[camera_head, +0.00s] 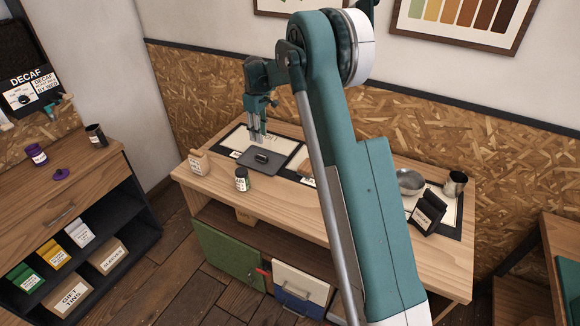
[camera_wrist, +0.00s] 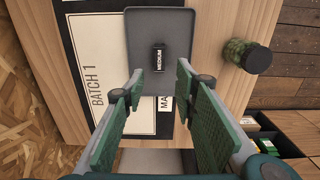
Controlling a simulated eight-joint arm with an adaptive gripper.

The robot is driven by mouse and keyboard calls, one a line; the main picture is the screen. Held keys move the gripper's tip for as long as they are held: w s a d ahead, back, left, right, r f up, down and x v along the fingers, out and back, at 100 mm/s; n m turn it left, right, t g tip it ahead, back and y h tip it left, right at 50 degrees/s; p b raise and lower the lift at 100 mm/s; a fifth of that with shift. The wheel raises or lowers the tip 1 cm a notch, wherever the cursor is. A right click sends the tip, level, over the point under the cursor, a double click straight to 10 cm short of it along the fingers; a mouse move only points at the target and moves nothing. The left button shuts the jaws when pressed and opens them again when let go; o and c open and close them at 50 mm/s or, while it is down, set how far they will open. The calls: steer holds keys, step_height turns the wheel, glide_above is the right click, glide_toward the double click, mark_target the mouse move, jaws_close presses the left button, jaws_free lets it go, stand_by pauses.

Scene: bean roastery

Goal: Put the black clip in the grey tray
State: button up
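The black clip (camera_head: 262,158), with a pale label reading MEDIUM, lies on the floor of the shallow grey tray (camera_head: 244,158). In the wrist view the clip (camera_wrist: 158,62) sits near the middle of the tray (camera_wrist: 143,28), apart from its walls. My gripper (camera_head: 257,138) is above the tray, pointing down, with its green-padded fingers spread and nothing between them. In the wrist view my gripper (camera_wrist: 159,72) has its fingertips on either side of the clip's line, and they look apart from it.
The tray rests partly on a white, black-bordered BATCH 1 sheet (camera_wrist: 88,60). A metal bowl (camera_head: 410,181), cup (camera_head: 455,183) and black bag (camera_head: 427,213) stand at the table's right.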

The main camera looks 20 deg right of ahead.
steer(key=s+d+r+m+t, duration=0.1)
steer(key=s+r+m+t, duration=0.1)
steer(key=s+r, duration=1.05)
steer(key=s+d+r+m+t, duration=0.1)
steer(key=s+r+m, duration=0.1)
steer(key=s+r, duration=1.05)
steer(key=s+f+m+t, duration=0.2)
steer(key=s+f, duration=0.1)
steer(key=s, duration=1.4)
steer(key=s+f+m+t, duration=0.2)
steer(key=s+f+m, duration=0.1)
steer(key=s, duration=1.4)
steer(key=shift+s+d+f, duration=0.2)
steer(key=shift+s+f, duration=0.1)
steer(key=shift+f, duration=0.4)
